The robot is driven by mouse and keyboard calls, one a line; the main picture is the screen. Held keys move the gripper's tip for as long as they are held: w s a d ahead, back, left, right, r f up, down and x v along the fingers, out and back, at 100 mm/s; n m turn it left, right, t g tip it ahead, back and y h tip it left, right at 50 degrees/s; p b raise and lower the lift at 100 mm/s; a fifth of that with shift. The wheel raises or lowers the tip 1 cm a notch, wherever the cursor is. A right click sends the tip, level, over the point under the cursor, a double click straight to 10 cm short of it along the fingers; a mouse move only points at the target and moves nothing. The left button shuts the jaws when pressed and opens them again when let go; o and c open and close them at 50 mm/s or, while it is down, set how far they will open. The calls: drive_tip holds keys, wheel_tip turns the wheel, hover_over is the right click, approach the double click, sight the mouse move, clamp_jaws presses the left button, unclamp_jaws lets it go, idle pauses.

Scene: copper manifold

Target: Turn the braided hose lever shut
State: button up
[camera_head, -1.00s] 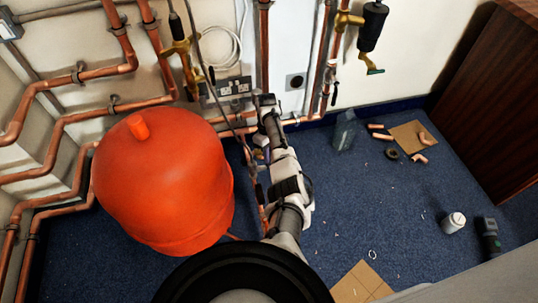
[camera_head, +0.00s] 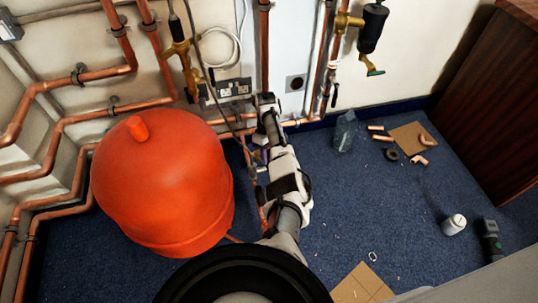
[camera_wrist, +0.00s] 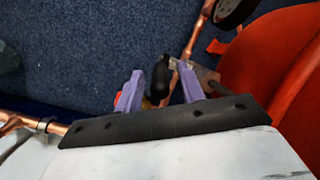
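In the wrist view a black lever handle (camera_wrist: 161,76) stands between the two purple fingers of my gripper (camera_wrist: 160,70). The fingers are apart, with a gap visible on each side of the handle. A small metal fitting shows beside the right finger; brass and red bits show behind the left one. In the head view my gripper (camera_head: 260,158) is low beside the red vessel, mostly hidden by my arm. A thin grey hose (camera_head: 212,85) hangs down the wall towards it. I cannot tell the lever's angle in the head view.
The large red vessel (camera_head: 160,185) stands close to the left of my arm, and at right in the wrist view (camera_wrist: 280,65). A copper pipe (camera_wrist: 196,38) and a round gauge (camera_wrist: 232,10) lie just beyond the fingers. Blue carpet (camera_head: 370,210) to the right is mostly open.

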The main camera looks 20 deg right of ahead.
drive_tip(key=p+v, duration=0.2)
drive_tip(key=v, duration=1.1)
drive_tip(key=shift+r, duration=0.15)
